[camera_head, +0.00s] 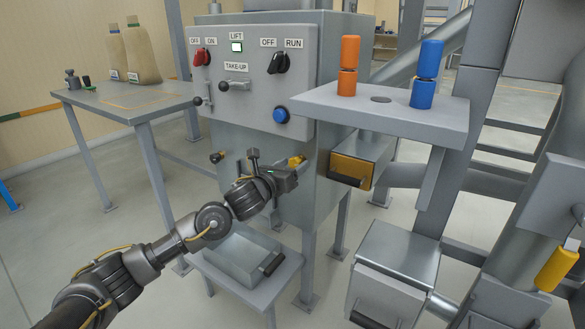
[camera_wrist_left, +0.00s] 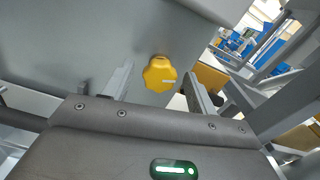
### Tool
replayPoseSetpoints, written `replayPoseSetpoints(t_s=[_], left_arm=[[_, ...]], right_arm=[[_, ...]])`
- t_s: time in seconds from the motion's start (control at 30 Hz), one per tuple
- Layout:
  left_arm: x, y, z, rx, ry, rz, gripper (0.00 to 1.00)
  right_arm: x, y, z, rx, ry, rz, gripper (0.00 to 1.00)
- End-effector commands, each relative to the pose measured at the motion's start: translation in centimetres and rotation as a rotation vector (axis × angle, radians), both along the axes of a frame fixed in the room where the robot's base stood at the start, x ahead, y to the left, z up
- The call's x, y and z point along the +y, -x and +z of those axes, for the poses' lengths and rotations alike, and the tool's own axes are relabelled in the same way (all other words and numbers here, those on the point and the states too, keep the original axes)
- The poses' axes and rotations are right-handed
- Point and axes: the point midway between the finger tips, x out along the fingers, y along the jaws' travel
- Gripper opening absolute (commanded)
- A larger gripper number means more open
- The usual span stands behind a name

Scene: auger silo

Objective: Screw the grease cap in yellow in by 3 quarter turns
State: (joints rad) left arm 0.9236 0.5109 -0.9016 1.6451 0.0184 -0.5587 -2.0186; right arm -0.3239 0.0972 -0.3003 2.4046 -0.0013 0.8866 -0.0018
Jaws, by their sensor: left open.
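The yellow grease cap (camera_head: 296,161) sits low on the front of the grey cabinet, partly hidden by my left gripper in the head view. In the left wrist view the grease cap (camera_wrist_left: 157,77) is a knobbed round knob with a pale line pointing right, slightly up. My left gripper (camera_head: 286,172) is close in front of it. In the left wrist view its two fingers stand apart on the left and right of the cap, with gaps showing, so it is open and empty. My right gripper is not in view.
Above is a panel (camera_head: 255,75) with switches and a blue button (camera_head: 281,115). A shelf (camera_head: 400,112) with orange and blue cylinders juts out at right, above a yellow-fronted drawer (camera_head: 352,170). A metal bin (camera_head: 240,257) stands on a low stand below my arm.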

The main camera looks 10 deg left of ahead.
Motion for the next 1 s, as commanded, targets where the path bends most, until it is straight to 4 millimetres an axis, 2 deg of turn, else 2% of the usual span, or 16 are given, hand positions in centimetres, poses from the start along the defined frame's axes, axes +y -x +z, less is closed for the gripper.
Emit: replayPoseSetpoints(t_s=[0.37, 0.7, 1.0], left_arm=[[-0.21, -0.48, -0.03, 0.001, 0.000, 0.000, 0.56], [-0.18, -0.47, -0.03, 0.001, 0.000, 0.000, 0.13], [-0.19, -0.46, 0.08, 0.017, 0.040, 0.000, 0.13]], right_arm=[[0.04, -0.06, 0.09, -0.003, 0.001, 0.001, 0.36], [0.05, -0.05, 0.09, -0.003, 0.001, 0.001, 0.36], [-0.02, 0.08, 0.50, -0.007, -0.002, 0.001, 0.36]])
